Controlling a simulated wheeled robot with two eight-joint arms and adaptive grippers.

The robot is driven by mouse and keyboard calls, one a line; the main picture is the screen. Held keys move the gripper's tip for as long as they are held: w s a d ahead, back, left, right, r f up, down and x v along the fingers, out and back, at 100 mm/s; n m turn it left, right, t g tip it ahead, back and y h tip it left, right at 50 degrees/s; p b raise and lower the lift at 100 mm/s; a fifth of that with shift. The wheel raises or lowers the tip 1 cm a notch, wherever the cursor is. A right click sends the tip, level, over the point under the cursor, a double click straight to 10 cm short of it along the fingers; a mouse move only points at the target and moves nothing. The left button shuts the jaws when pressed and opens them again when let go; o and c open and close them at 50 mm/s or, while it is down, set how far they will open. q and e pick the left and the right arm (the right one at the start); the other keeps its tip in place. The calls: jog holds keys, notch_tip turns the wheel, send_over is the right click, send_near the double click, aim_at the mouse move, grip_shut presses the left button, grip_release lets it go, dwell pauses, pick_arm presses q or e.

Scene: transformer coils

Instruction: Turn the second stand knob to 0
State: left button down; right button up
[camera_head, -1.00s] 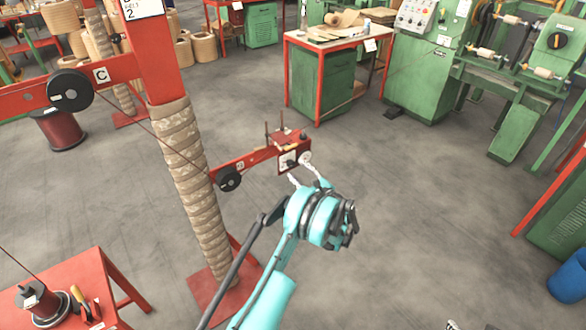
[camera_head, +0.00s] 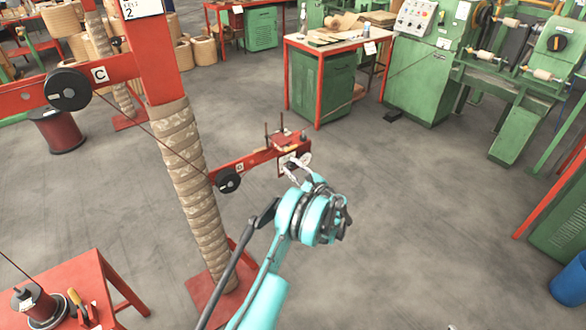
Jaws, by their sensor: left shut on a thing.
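The stand labelled 2 is a red post (camera_head: 161,55) with a wrapped column (camera_head: 185,165) at left centre. A lower red arm (camera_head: 248,162) with a black pulley (camera_head: 228,181) reaches right from it. At its end is a red block (camera_head: 284,145) with a small knob on its front face. My left gripper (camera_head: 295,163), on a turquoise arm from below, has its pale fingers at that face, shut on the knob. The fingers mostly cover the knob, and its setting is too small to read. My right gripper is not in view.
A red table (camera_head: 95,275) with a spool stands at lower left. A red-framed bench (camera_head: 318,45) stands at the back, and green winding machines (camera_head: 430,85) stand at back right. A blue bin (camera_head: 569,283) is at the right edge. The floor between is clear.

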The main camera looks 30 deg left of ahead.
pick_arm(q)
jog(key=n, duration=0.4)
jog(key=shift+n, duration=0.3)
jog(key=n, duration=0.5)
jog(key=shift+f, duration=0.15)
jog(key=shift+n, duration=0.3)
jog(key=c, duration=1.2)
grip_release()
